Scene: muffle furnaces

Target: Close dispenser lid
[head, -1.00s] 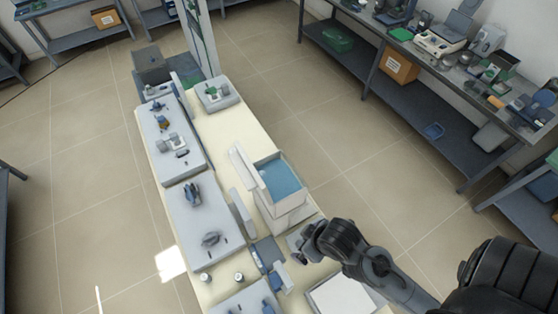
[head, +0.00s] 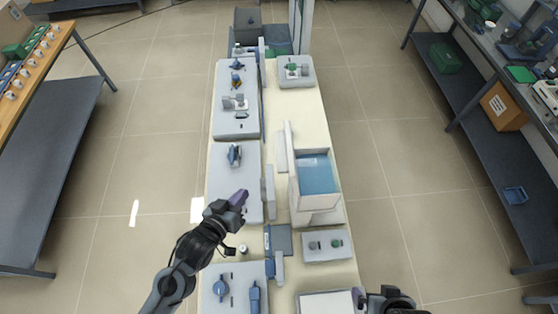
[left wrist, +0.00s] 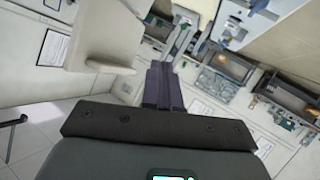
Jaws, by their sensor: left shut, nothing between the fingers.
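A white box-shaped unit (head: 317,205), which I take for the dispenser, stands on the right half of the long bench in the head view. Its top shows a blue inside (head: 317,172). A thin white panel (head: 288,140) stands up at its back left; it may be the lid, raised. My left gripper (head: 239,199) is shut and empty, left of the unit and apart from it. Its closed fingers also show in the left wrist view (left wrist: 163,85). My right gripper (head: 372,297) shows only partly at the bottom edge; its jaw state is unclear.
A grey platform (head: 236,165) with small parts lies along the bench's left side. A small grey block with two knobs (head: 326,246) sits in front of the unit, and a white tray (head: 326,303) nearer still. The bench right of my left gripper holds a narrow grey upright piece (head: 269,190).

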